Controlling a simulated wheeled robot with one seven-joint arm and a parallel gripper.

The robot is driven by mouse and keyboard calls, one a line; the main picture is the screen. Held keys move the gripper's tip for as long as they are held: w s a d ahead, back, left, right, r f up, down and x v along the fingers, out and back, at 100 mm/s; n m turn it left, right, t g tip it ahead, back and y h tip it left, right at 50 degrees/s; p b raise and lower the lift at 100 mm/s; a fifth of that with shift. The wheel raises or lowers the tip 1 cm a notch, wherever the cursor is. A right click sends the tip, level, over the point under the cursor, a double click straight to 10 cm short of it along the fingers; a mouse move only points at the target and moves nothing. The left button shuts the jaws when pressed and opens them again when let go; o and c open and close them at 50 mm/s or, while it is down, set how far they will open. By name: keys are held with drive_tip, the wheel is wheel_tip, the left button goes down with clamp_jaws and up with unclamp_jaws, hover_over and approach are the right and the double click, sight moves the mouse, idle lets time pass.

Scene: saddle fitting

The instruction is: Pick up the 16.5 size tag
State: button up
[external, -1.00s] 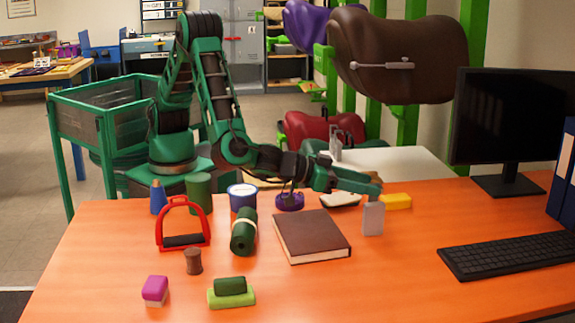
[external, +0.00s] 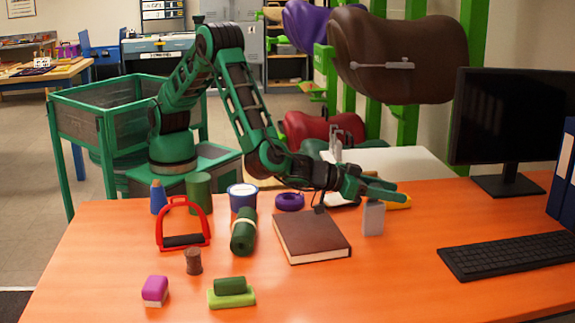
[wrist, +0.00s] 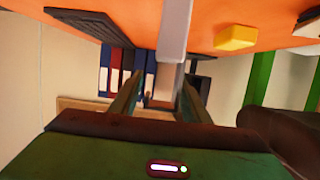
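A small grey upright block (external: 373,219), which I take for the size tag, stands on the orange table to the right of the brown book. No number on it is readable. My gripper (external: 394,192) reaches out level to the right, at about the height of the block's top. In the wrist view, my gripper (wrist: 157,82) has its two fingers spread apart, with a gap between them. The grey block (wrist: 174,28) shows there at the top, near the fingertips and toward the right finger. I cannot tell whether a finger touches it.
A yellow block (external: 398,201) lies just behind my gripper. The brown book (external: 311,236) is to the left, the keyboard (external: 510,254) and monitor (external: 514,120) to the right. A red stirrup (external: 183,224) and small items stand farther left. The table's front middle is clear.

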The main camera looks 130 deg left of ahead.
clamp_jaws()
drive_tip(key=shift+r, duration=0.15)
